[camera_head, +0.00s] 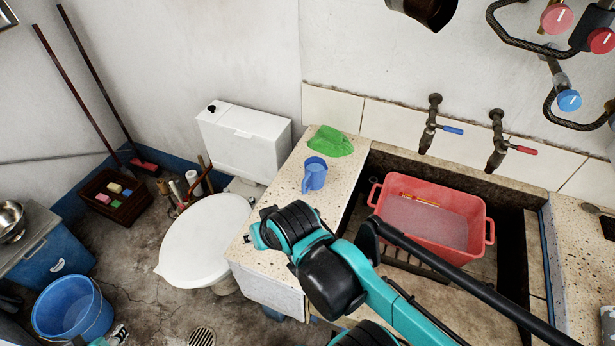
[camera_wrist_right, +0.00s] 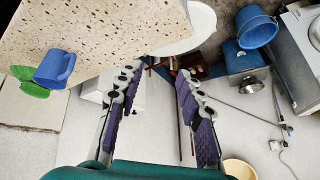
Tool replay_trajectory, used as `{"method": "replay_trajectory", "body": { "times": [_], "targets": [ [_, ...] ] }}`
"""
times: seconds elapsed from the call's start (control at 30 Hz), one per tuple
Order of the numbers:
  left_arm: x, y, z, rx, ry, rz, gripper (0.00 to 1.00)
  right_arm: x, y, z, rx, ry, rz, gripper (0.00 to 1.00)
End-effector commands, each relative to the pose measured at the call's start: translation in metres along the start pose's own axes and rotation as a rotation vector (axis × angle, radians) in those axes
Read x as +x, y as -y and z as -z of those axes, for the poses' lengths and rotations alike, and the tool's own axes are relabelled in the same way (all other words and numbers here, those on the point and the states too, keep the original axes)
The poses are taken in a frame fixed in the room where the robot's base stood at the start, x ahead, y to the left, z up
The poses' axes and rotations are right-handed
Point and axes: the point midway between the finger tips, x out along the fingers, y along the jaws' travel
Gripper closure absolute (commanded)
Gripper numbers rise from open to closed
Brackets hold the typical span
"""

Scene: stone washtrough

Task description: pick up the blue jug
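The blue jug (camera_head: 314,174) stands upright on the speckled stone ledge (camera_head: 333,207), between the toilet and the trough. In the right wrist view the jug (camera_wrist_right: 53,68) is at the left, outside the space between the fingers. My right arm reaches in from the lower right, its wrist in front of the jug and apart from it. My right gripper (camera_wrist_right: 158,75) is open and empty, with purple finger pads; its fingers are not clearly seen in the head view.
A green cloth (camera_head: 330,141) lies behind the jug. A red basin (camera_head: 432,247) sits in the trough to the right, below two taps (camera_head: 430,122). The white toilet (camera_head: 207,240) is to the left. A blue bucket (camera_head: 72,308) stands on the floor.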

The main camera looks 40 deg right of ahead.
Motion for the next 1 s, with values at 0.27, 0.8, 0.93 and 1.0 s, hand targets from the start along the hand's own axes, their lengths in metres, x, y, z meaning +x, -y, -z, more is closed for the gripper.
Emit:
{"method": "replay_trajectory", "body": {
  "times": [0.27,0.8,0.93,1.0],
  "targets": [
    [-0.008,0.0,0.006,0.0,0.0,0.0,0.6,0.009,-0.022,0.033,0.445,0.035,-0.036,0.63],
    [-0.035,0.0,0.025,0.0,0.0,0.0,0.6,0.083,-0.17,0.111,2.245,0.06,-0.221,0.63],
    [-0.038,0.0,0.027,0.0,0.0,0.0,0.6,0.098,-0.199,0.111,2.53,0.05,-0.255,0.63],
    [-0.038,0.0,0.028,0.0,0.0,0.0,0.6,0.102,-0.208,0.11,2.618,0.048,-0.266,0.63]
  ]
}}
